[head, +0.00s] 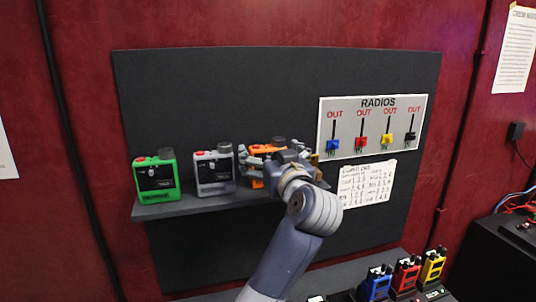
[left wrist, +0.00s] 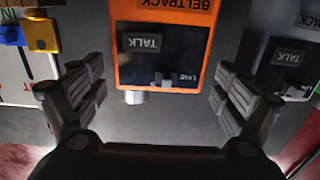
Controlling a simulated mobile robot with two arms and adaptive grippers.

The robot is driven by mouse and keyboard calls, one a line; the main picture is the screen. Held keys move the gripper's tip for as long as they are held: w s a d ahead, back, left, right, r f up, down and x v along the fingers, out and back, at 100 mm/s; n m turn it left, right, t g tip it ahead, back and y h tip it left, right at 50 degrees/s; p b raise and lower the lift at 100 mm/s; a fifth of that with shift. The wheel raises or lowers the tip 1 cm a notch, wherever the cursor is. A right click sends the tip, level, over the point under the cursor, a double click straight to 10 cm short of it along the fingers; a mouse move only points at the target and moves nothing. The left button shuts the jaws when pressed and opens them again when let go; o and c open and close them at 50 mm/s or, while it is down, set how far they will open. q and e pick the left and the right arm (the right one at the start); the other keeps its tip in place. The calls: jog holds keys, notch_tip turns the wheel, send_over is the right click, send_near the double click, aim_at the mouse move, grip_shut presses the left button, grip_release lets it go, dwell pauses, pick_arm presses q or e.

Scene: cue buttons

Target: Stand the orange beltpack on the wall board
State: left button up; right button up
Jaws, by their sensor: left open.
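The orange beltpack (head: 270,149) stands on the small shelf of the dark wall board (head: 215,90), to the right of a grey one. My left gripper (head: 266,160) is in front of it and hides much of it in the head view. In the left wrist view the orange beltpack (left wrist: 162,50) appears upside down between the spread fingers. The left gripper (left wrist: 157,97) is open, with a visible gap between each finger and the beltpack. My right gripper is not in view.
A green beltpack (head: 157,176) and a grey beltpack (head: 213,171) stand on the shelf (head: 185,207) to the left. A RADIOS panel (head: 345,110) with coloured sliders and a handwritten sheet (head: 365,184) are at right. Blue (head: 376,283), red (head: 406,274) and yellow (head: 433,265) packs stand below.

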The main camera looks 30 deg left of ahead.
pick_arm(q)
jog(key=b+v, duration=0.2)
jog(key=v, duration=0.8)
jog(key=shift+s+d, duration=0.25)
jog(key=shift+s, duration=0.05)
